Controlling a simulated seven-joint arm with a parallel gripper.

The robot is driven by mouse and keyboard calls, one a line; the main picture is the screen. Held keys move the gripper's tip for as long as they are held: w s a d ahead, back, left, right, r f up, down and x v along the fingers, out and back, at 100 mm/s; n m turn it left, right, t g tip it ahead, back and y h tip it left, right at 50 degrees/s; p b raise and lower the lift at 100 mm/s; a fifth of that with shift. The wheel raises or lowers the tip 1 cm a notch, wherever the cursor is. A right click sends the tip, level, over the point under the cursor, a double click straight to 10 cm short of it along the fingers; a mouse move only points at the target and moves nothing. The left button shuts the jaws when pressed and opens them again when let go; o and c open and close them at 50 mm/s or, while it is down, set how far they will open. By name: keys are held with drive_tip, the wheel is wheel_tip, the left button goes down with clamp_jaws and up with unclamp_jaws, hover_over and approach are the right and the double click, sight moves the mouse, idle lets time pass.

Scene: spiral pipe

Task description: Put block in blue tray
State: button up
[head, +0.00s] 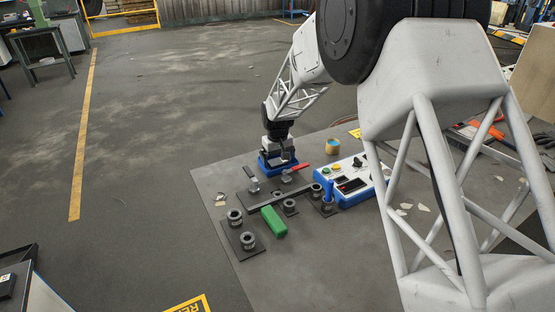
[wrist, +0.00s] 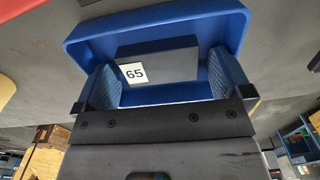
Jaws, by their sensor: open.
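The blue tray (wrist: 150,28) fills the upper part of the wrist view. In the head view the blue tray (head: 263,164) stands on the grey table under my gripper (head: 280,155). A dark grey block (wrist: 172,62) with a white "65" label shows within the tray's outline, between my two blue-padded fingers. The fingers are spread apart at either side of the block. I cannot tell whether the pads touch it or whether it rests on the tray floor. In the head view the block is not clearly distinguishable beneath the gripper.
A green block (head: 273,221) lies nearer on the table among dark plates with ring-shaped fittings (head: 248,241). A blue and white control box (head: 350,180) with buttons stands to the right of the tray. A small tan cup (head: 332,147) is behind it. The table's left edge is close.

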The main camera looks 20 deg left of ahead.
sight(279, 161)
drive_tip(key=shift+r, duration=0.15)
wheel_tip(279, 161, up, 12)
idle(0.7)
idle(0.6)
drive_tip(key=s+d+r+m, duration=0.1)
drive_tip(key=s+d+r, duration=0.45)
drive_tip(key=d, duration=0.35)
drive_tip(key=s+d+r+m+t, duration=0.1)
drive_tip(key=s+d+r+m, duration=0.1)
drive_tip(key=s+d+r, duration=0.5)
drive_tip(key=s+d+r+m, duration=0.1)
drive_tip(key=s+d, duration=0.4)
drive_tip(key=d, duration=0.6)
drive_tip(key=s+d+f+m, duration=0.1)
drive_tip(key=s+d, duration=0.4)
drive_tip(key=s, duration=0.4)
drive_tip(key=s+d+f+m+t, duration=0.1)
drive_tip(key=s+d+m, duration=0.1)
drive_tip(key=s+d, duration=0.3)
drive_tip(key=s+d+f+m, duration=0.1)
drive_tip(key=s+d, duration=0.5)
drive_tip(key=s, duration=0.8)
drive_tip(key=shift+m+t, duration=0.3)
